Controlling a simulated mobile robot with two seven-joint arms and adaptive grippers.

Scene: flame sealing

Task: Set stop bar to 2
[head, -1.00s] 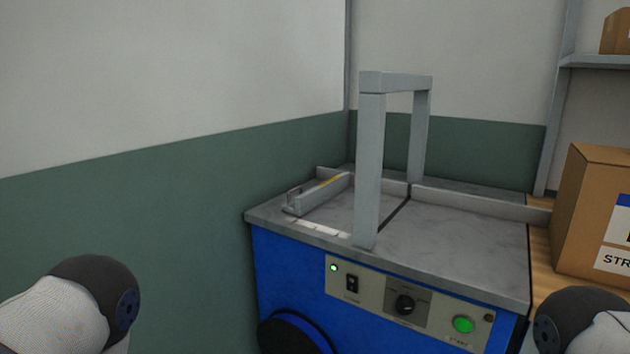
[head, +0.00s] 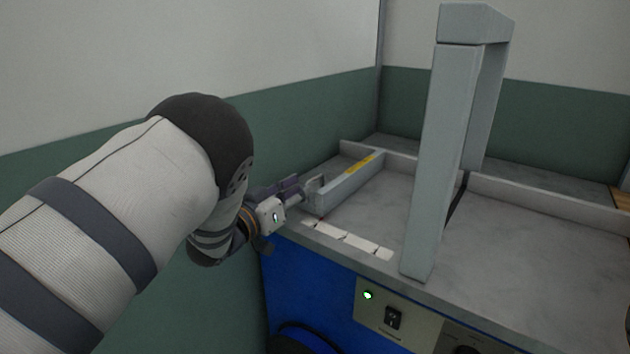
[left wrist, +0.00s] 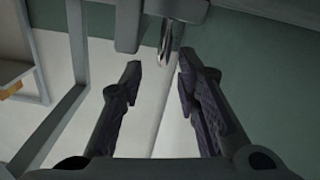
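The stop bar (head: 345,184) is a grey metal bar with a yellow label, lying along the left part of the machine's top. A handle (head: 315,184) stands at its near end. A row of white scale marks (head: 345,239) runs along the front edge; their numbers are too small to read. My left gripper (head: 298,190) is at the handle, coming from the left. In the left wrist view my left gripper (left wrist: 158,72) is open, with the shiny handle (left wrist: 173,40) just beyond and between its fingertips. I see no contact. My right gripper is not in view.
A tall grey arch (head: 440,150) stands on the machine top to the right of the stop bar. The front panel has a lit green lamp (head: 367,295) and a black switch (head: 393,318). A green and white wall (head: 300,110) is close on the left.

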